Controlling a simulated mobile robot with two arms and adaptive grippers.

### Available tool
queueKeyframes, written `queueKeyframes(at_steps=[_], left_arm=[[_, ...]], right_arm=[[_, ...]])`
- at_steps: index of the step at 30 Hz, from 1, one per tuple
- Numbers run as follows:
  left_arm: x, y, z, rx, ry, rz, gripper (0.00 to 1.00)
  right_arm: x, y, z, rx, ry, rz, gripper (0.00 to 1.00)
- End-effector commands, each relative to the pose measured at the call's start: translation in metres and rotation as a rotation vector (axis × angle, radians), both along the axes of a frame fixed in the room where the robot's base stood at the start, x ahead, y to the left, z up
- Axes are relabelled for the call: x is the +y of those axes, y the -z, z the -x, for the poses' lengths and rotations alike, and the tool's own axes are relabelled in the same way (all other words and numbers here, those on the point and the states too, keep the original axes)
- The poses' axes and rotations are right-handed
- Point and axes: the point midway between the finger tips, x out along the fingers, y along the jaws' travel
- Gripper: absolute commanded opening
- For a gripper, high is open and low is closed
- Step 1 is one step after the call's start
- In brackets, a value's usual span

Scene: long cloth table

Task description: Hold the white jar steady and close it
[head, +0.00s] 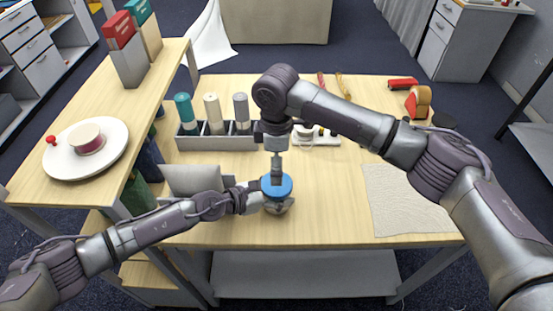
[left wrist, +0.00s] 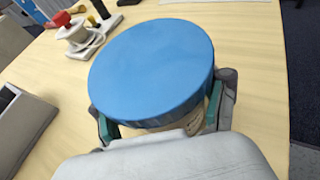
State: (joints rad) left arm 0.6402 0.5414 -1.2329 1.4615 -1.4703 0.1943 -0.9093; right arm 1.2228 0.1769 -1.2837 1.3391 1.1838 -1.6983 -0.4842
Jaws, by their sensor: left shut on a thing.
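The jar stands upright on the wooden table with a round blue lid (head: 277,186) on top. The lid fills the middle of the left wrist view (left wrist: 155,68). Only a little of the pale jar body (left wrist: 205,128) shows below it. My left gripper (head: 272,203) reaches in from the left and is shut around the jar just under the lid; its green-padded fingers (left wrist: 162,115) show on both sides. My right gripper (head: 277,176) points straight down over the lid. Its fingers look narrow from here, and I cannot tell whether they touch the lid or how far apart they are.
A grey upright panel (head: 192,180) stands left of the jar. Behind is a grey rack (head: 215,143) with teal, cream and grey cylinders. A beige cloth (head: 410,200) lies at right. A raised shelf with a white plate (head: 62,160) is at left.

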Motion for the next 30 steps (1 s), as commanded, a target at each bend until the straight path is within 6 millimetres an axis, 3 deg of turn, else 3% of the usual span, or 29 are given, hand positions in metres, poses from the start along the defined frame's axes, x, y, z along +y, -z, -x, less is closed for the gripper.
queueKeyframes(at_steps=[12,25,30], left_arm=[[0.0,0.0,0.0,0.0,0.0,0.0,0.0],[0.0,0.0,0.0,0.0,0.0,0.0,0.0],[0.0,0.0,0.0,0.0,0.0,0.0,0.0]], right_arm=[[0.0,0.06,0.0,0.002,0.002,0.001,1.0],[0.0,0.07,0.0,0.0,0.002,0.0,1.0],[0.0,0.07,0.0,0.0,0.002,0.0,0.73]])
